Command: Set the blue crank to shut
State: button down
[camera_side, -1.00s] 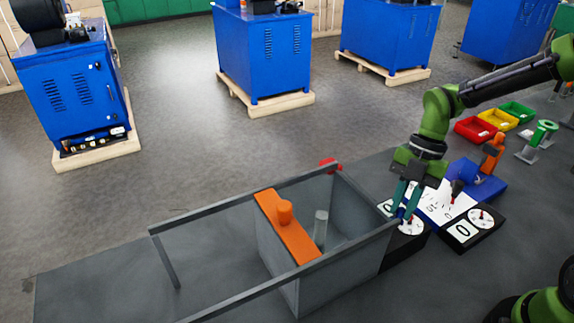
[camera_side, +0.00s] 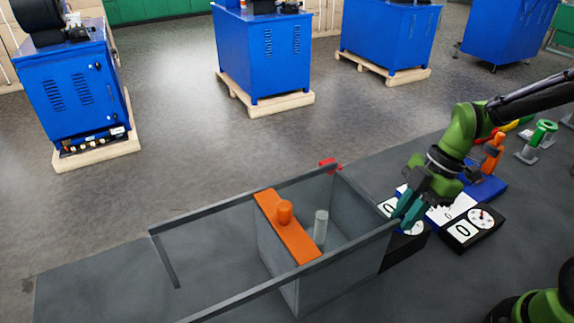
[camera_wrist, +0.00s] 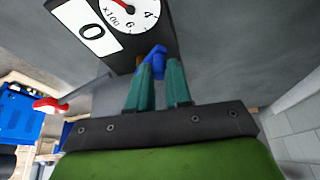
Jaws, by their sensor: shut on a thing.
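The blue crank (camera_wrist: 156,53) shows in the wrist view between the two teal fingertips, at the edge of a black box with a white dial (camera_wrist: 128,12) and a "0" card. My gripper (camera_wrist: 157,68) is shut on the crank, and the fingers cover part of it. In the side view my gripper (camera_side: 400,217) slants down to the left at this dial box, right of the grey bin. There the crank is mostly hidden by the fingers.
The grey bin (camera_side: 350,270) with rails and an orange bar (camera_side: 287,228) stands close left of my gripper. A second dial box (camera_side: 472,229) is close on the right. A red knob (camera_wrist: 48,104) shows in the wrist view.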

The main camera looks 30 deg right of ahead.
jog(key=m, duration=0.1)
jog(key=a+m+t, duration=0.1)
jog(key=m, duration=0.1)
jog(key=s+m, duration=0.1)
jog(key=shift+a+t+h, duration=0.25)
jog(key=shift+t+h, duration=0.05)
jog(key=shift+t, duration=0.1)
jog(key=shift+a+m+t+h, duration=0.2)
jog(key=shift+a+m, duration=0.1)
jog(key=shift+m, duration=0.5)
jog(key=shift+a+m+t+h, duration=0.1)
jog(key=shift+a+m+t, duration=0.15)
jog(key=shift+m, duration=0.55)
jog(key=c, duration=1.1)
grip_release()
jog(key=shift+s+a, duration=0.1)
